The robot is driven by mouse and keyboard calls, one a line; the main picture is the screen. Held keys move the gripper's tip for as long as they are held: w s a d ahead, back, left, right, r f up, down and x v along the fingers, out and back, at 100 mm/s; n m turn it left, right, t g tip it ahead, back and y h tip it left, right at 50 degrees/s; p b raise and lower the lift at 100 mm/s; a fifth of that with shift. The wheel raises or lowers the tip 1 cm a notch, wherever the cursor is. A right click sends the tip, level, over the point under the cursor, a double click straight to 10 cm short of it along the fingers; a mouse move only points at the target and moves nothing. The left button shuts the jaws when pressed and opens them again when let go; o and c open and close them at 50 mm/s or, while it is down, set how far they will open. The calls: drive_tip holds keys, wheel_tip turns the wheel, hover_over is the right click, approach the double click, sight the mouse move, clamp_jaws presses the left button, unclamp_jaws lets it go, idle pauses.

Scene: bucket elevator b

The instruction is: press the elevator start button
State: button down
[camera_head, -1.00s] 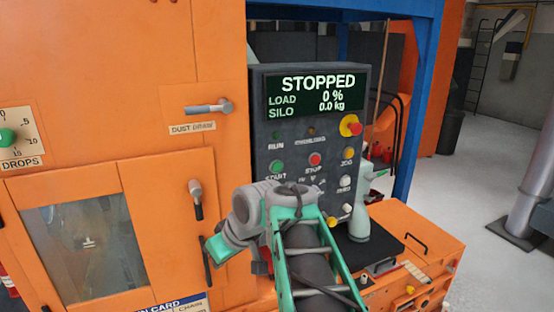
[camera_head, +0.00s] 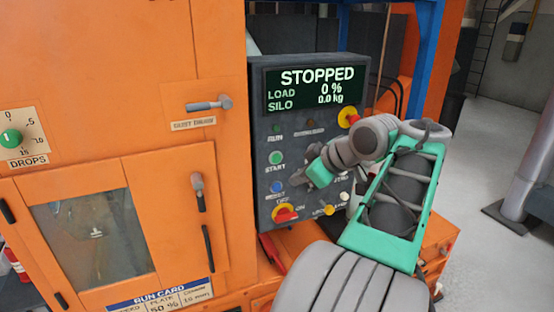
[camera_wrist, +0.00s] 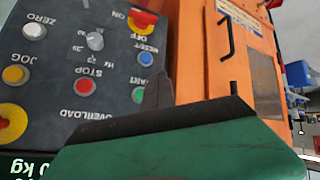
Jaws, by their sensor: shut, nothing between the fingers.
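The green start button (camera_head: 276,157) is on the left side of the dark control panel (camera_head: 257,130), with its label below it. In the wrist view the start button (camera_wrist: 138,95) shows beside my dark finger, near the START lettering. My gripper (camera_head: 314,174) is in front of the panel, to the right of and slightly below the start button. It is shut and empty, and appears apart from the button. In the wrist view my gripper (camera_wrist: 165,90) fills the lower part. The display (camera_head: 317,88) reads STOPPED, load 0 %, silo 0.0 kg.
A blue reset button (camera_head: 277,187) and a red-and-yellow rotary switch (camera_head: 286,213) sit below the start button. A red stop button (camera_wrist: 82,87) is close by. A yellow-ringed red emergency stop (camera_head: 348,117) is at upper right. An orange cabinet (camera_head: 125,60) stands left.

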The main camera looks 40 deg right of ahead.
sight(283, 160)
drive_tip(key=w, duration=0.2)
drive_tip(key=w+d+p, duration=0.1)
drive_tip(key=w, duration=0.2)
drive_tip(key=w+d, duration=0.1)
drive_tip(key=w, duration=0.1)
drive_tip(key=shift+w+d, duration=0.1)
drive_tip(key=shift+w, duration=0.2)
idle(1.7)
drive_tip(key=shift+w+d, duration=0.15)
drive_tip(key=shift+w, duration=0.25)
drive_tip(key=shift+w+d+p, duration=0.1)
drive_tip(key=shift+w+p, duration=0.3)
idle(0.4)
drive_tip(key=shift+s, duration=0.15)
drive_tip(key=shift+s+a+b, duration=0.25)
drive_tip(key=shift+s+b, duration=0.05)
drive_tip(key=shift+s, duration=0.35)
drive_tip(key=s, duration=0.2)
drive_tip(key=s+a+b, duration=0.1)
drive_tip(key=s, duration=0.1)
drive_tip(key=shift+s+a, duration=0.2)
drive_tip(key=shift+s, duration=0.2)
